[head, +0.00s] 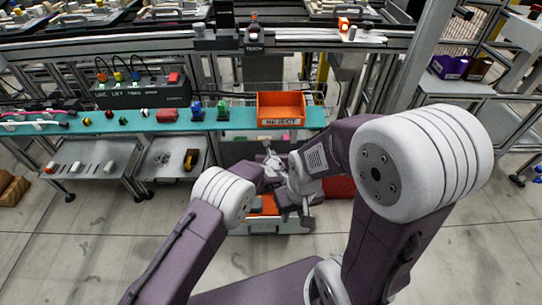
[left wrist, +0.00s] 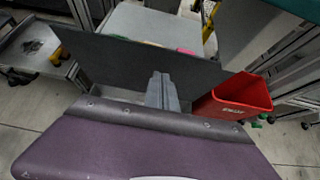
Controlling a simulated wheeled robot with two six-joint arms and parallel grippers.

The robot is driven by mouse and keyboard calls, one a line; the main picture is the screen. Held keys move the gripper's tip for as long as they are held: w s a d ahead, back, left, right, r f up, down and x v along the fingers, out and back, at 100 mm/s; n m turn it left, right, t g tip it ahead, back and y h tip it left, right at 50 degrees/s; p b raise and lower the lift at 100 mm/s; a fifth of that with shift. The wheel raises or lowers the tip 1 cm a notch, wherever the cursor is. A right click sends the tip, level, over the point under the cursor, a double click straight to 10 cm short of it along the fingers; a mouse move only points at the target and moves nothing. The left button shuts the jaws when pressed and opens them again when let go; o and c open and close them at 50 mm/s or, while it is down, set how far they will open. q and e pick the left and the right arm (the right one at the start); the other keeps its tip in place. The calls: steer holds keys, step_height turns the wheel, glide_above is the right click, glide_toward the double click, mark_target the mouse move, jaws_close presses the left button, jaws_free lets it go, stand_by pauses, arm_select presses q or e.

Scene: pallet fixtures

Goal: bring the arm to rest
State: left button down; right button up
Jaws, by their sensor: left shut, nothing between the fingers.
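My left gripper (head: 268,152) is in the middle of the head view, in front of the work shelf and just below the orange REJECT bin (head: 282,121). In the left wrist view its fingers (left wrist: 163,90) are together with nothing between them. My right gripper (head: 304,214) is lower, folded in close beneath the left one. The arm links partly hide it, and its fingers are too small to read. Both arms are bent inward in front of my body.
The teal shelf (head: 145,124) carries small coloured parts. Behind it is a dark connector box (head: 143,93). A red bin (left wrist: 240,92) stands on the floor right of my left gripper in the wrist view. An orange tray (head: 268,204) lies below the arms.

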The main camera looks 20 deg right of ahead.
arm_select(q)
steer(key=shift+s+a, duration=0.1)
steer(key=shift+s, duration=0.3)
arm_select(e)
steer(key=shift+s+a+r, duration=0.1)
steer(key=shift+s, duration=0.2)
